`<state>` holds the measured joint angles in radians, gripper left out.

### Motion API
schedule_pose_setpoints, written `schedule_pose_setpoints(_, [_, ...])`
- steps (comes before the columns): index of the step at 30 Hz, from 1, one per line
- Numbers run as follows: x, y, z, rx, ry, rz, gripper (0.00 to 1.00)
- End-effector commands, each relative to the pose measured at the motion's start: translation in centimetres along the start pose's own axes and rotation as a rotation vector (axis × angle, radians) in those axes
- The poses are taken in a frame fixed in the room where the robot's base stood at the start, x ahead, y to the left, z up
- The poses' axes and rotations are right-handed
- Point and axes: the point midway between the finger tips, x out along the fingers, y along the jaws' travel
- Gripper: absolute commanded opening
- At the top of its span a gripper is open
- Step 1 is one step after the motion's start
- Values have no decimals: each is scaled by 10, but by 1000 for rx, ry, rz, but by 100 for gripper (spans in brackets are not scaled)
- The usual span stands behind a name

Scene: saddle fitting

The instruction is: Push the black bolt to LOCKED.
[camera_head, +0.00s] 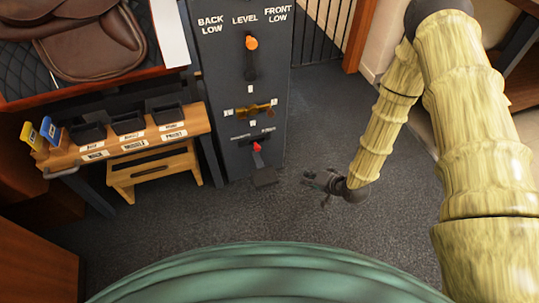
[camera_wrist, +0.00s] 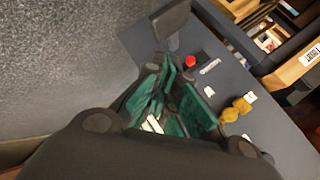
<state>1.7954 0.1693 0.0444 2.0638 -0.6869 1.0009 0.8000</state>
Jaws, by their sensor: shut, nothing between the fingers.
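A dark upright panel (camera_head: 215,80) stands left of my gripper in the head view. Low on it is a red-tipped dark fitting (camera_head: 257,148) below two small white labels, too blurred to read for certain. It seems to be the black bolt; its exact position is unclear. In the wrist view its red tip (camera_wrist: 190,61) shows just beyond the fingers, beside a white label (camera_wrist: 210,67). My gripper (camera_head: 310,180) is shut and empty, low over the floor, right of the panel and apart from it. Its green-padded fingers (camera_wrist: 178,75) also show in the wrist view.
Higher on the panel are a brass handle (camera_head: 254,110) and an orange-knobbed lever (camera_head: 251,44). A black pedal-like plate (camera_head: 265,178) sticks out at the panel's foot. A wooden shelf with black bins (camera_head: 128,123) stands left. The carpet (camera_head: 300,215) around my gripper is clear.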

Motion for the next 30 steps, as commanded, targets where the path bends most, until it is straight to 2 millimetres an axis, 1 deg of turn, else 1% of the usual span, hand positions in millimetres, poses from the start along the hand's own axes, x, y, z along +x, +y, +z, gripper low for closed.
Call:
schedule_pose_setpoints(1, [21, 8, -5, 13, 13, -40, 0])
schedule_pose_setpoints(3, [37, 8, -16, 36, 23, -98, 0])
schedule_pose_setpoints(9, [77, 5, -45, 94, 32, -263, 0])
schedule_pose_setpoints(15, [108, 4, -71, 145, 9, -419, 0])
schedule_pose_setpoints(18, [119, 5, -83, 166, -14, -491, 0])
schedule_pose_setpoints(22, [130, 5, -95, 188, -50, -567, 0])
schedule_pose_setpoints(27, [136, 5, -105, 205, -89, -627, 0])
schedule_pose_setpoints(30, [136, 4, -107, 211, -103, -643, 0])
